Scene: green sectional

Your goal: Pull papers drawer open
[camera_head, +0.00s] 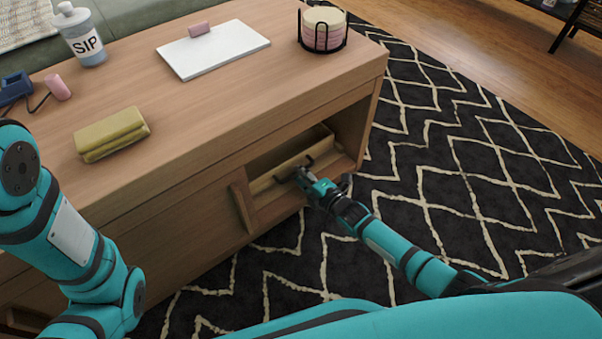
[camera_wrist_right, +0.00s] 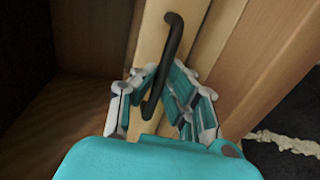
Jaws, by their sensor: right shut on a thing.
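The wooden coffee table (camera_head: 190,130) has an open compartment at the right end of its near side. Inside is a light wood drawer (camera_head: 272,182) with a dark bar handle. My right gripper (camera_head: 302,176) is at this handle. In the right wrist view the black handle (camera_wrist_right: 174,38) runs up the pale drawer front (camera_wrist_right: 150,40), and my right gripper (camera_wrist_right: 162,105) has its fingers on either side of the handle's lower part, shut on it. The drawer's contents cannot be seen. My left arm shows at the left, but its gripper is out of view.
A wooden door panel (camera_head: 242,205) stands out at the compartment's left side. The patterned rug (camera_head: 460,150) in front is clear.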

